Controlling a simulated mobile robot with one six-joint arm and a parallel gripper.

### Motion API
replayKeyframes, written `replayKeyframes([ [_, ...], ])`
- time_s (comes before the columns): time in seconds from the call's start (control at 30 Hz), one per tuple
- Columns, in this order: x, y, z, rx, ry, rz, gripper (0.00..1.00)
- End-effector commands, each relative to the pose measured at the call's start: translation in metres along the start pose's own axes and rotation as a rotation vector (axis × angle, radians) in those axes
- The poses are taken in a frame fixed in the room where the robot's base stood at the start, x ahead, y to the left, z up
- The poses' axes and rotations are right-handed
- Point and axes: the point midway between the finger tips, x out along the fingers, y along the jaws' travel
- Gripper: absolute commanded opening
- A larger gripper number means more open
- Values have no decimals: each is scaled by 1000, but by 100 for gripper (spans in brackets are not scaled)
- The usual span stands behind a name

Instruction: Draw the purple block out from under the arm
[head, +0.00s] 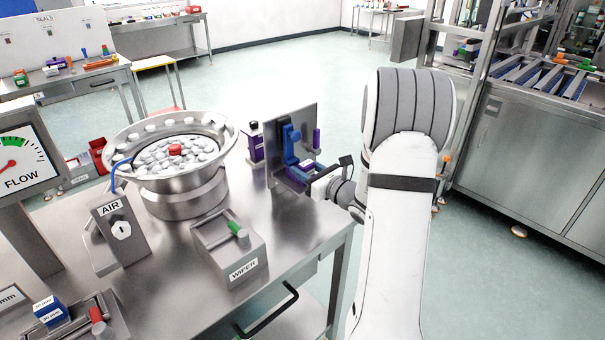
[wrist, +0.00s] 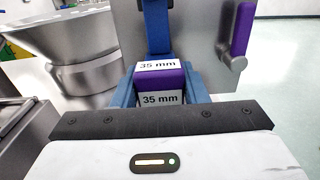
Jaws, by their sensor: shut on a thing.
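The purple block (wrist: 172,80), with "35 mm" labels on its top and near face, sits low in front of an upright grey plate (wrist: 200,32). The blue arm (wrist: 158,28) stands upright against the plate, its lower end just above and behind the block's top; I cannot tell if they touch. My gripper (wrist: 160,92) is shut on the block, one blue finger along each side. In the head view my gripper (head: 322,176) reaches in from the right at the plate (head: 300,130). The blue arm (head: 290,145) shows there too; the block is mostly hidden.
A purple handle (wrist: 243,32) sticks out on the plate's right side. A steel bowl of white caps (head: 170,160) stands left of the plate, with a purple bottle (head: 255,145) behind. The WIPER box (head: 228,250) stands nearer on the bench. Open floor lies right of the bench.

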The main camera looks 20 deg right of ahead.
Motion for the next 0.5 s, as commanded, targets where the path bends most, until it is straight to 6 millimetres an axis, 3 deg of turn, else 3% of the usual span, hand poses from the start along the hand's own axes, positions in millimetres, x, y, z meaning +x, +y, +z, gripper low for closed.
replayKeyframes([
  [0.5,-20,0,0,0,0,-1,15],
])
